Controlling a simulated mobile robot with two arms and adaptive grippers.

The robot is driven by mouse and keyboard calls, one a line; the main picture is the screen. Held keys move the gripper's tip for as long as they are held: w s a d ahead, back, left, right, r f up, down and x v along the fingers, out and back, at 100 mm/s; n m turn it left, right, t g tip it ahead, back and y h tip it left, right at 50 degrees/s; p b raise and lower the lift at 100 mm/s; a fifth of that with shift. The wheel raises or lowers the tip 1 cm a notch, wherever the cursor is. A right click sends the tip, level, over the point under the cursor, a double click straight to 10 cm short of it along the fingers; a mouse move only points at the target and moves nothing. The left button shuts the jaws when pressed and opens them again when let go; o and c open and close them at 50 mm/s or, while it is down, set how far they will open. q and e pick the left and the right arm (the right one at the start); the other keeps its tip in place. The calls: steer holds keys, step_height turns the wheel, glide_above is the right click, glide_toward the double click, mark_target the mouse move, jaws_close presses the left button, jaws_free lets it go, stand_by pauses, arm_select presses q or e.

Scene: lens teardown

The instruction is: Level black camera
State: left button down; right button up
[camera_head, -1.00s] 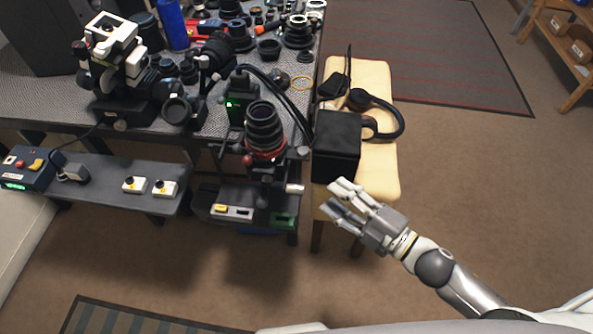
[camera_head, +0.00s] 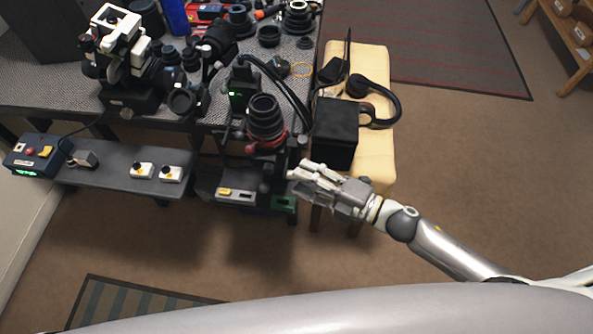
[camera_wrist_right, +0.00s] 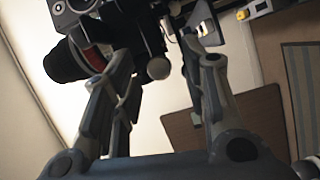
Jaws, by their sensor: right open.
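The black camera with a red-ringed lens (camera_head: 266,122) sits on a dark stand at the table's front edge, in the middle of the head view. I cannot tell from here how level it is. In the right wrist view, its lens with the red ring (camera_wrist_right: 72,60) shows at upper left. My right gripper (camera_head: 296,180) is open and empty, close to the right of the stand. In the wrist view, a pale round knob (camera_wrist_right: 158,68) lies between the open fingers, with no clear contact. In the head view the gripper hides this knob. My left gripper is out of view.
A black box (camera_head: 335,132) and headphones (camera_head: 385,100) lie on the tan bench just right of the stand. A low shelf with small switch boxes (camera_head: 142,170) is at left. The crowded worktable (camera_head: 60,88) is behind. The floor in front is clear.

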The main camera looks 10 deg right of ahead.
mark_target(278, 152)
steer(key=shift+x, duration=1.45)
jaws_close()
